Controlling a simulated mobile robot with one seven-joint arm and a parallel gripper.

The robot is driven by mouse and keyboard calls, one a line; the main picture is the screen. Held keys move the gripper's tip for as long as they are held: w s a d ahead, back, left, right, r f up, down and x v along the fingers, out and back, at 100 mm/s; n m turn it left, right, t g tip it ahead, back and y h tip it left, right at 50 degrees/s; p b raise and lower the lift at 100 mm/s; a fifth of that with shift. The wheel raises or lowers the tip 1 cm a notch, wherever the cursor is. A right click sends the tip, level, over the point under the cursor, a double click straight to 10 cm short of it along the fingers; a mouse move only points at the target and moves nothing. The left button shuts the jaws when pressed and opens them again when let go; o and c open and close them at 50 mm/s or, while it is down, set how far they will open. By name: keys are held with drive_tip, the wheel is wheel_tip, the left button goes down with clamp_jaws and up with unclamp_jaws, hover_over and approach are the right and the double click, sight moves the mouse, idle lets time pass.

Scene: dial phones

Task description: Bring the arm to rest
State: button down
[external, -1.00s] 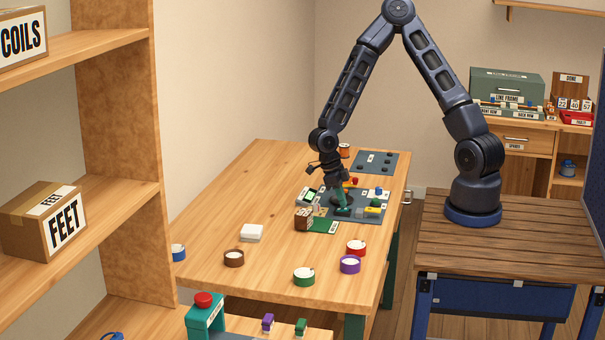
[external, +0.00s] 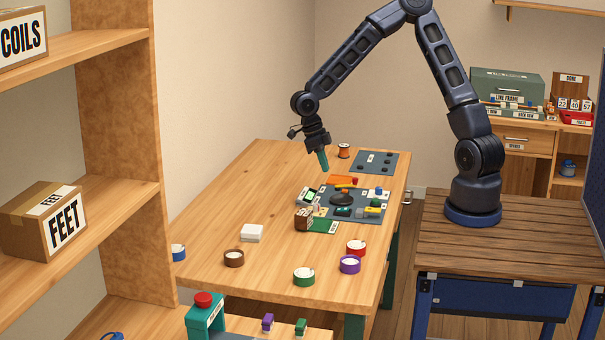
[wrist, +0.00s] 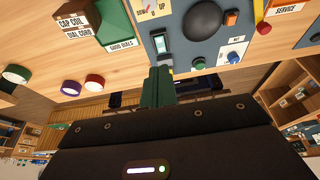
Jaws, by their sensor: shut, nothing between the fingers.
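My gripper (external: 324,161) is in the air above the far part of the wooden table, pointing down, with its green fingers together and nothing between them. In the wrist view the green fingers (wrist: 158,86) show side by side in front of the dark gripper body. My arm (external: 345,60) is bent up from its base on the right-hand bench and reaches over to the left. The gripper is clear of the dark work mat (external: 372,212) and the parts on it.
The work mat holds several small parts and a black round piece (external: 342,198). Coloured round containers, such as a purple one (external: 350,265) and a brown one (external: 234,258), stand nearer. An orange spool (external: 344,151) stands behind the gripper. The table's left side is mostly bare.

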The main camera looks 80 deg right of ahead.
idle(0.3)
drive_tip(key=s+d+r+m+t, duration=0.1)
drive_tip(key=s+r+m+t, duration=0.3)
drive_tip(key=s+r+m, duration=0.8)
drive_tip(key=s+d+r+m+t, duration=0.1)
drive_tip(key=s+r+m+t, duration=0.3)
drive_tip(key=s+r+m, duration=0.8)
drive_tip(key=s+m, duration=0.2)
drive_tip(key=m, duration=1)
drive_tip(key=shift+s+d, duration=0.2)
drive_tip(key=shift+s, duration=0.1)
